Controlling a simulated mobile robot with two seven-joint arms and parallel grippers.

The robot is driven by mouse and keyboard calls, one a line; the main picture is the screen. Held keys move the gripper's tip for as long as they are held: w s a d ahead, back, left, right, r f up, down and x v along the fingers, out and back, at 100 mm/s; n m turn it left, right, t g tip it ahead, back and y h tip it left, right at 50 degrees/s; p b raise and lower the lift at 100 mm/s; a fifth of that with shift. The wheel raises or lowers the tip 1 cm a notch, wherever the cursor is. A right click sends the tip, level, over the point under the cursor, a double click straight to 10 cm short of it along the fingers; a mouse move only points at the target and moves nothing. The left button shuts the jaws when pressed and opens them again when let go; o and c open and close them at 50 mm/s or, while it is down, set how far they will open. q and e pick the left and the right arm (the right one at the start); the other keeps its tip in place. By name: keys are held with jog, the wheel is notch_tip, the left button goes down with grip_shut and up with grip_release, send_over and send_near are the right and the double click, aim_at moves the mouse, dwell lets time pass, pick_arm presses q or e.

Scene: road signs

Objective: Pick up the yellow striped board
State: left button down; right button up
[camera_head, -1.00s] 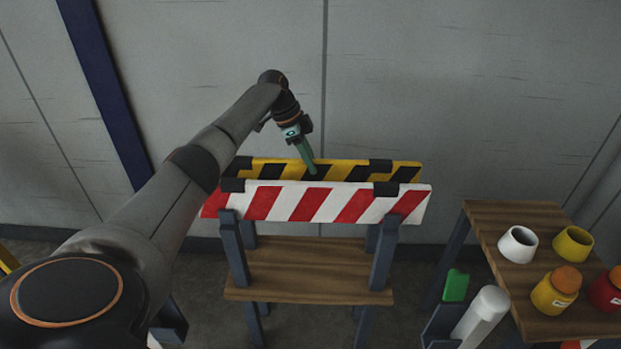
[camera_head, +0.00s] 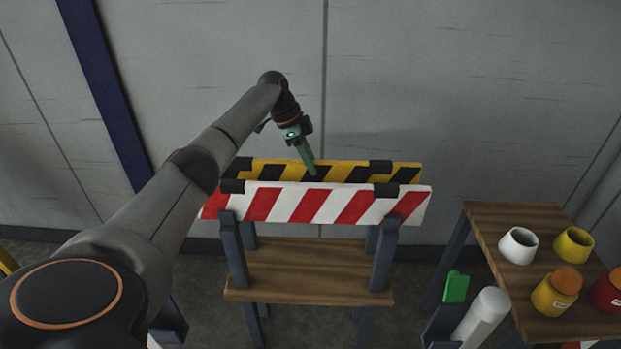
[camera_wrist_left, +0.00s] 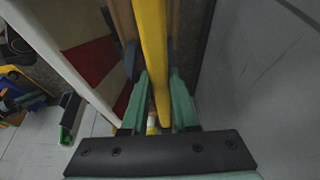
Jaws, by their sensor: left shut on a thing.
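The yellow and black striped board (camera_head: 341,171) stands on edge at the back of the rack, behind the red and white striped board (camera_head: 335,204). My left gripper (camera_head: 311,170) reaches down from above and is shut on the yellow striped board near the middle of its top edge. In the left wrist view the yellow board (camera_wrist_left: 151,45) runs between the two green fingers (camera_wrist_left: 160,100). The board's lower part is hidden behind the red and white board in the head view. My right gripper is not in view.
Black clips (camera_head: 381,168) show at the boards' ends. A rack with a wooden shelf (camera_head: 305,269) stands below. A wooden table (camera_head: 490,222) at the right holds white and yellow cups (camera_head: 518,245) and jars (camera_head: 555,292). A grey wall (camera_head: 450,80) is close behind.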

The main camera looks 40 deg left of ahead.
pick_arm(q)
notch_tip(320, 180, up, 10)
jog(key=shift+f+p, duration=0.25)
jog(key=shift+p, duration=0.55)
jog(key=shift+r, duration=0.4)
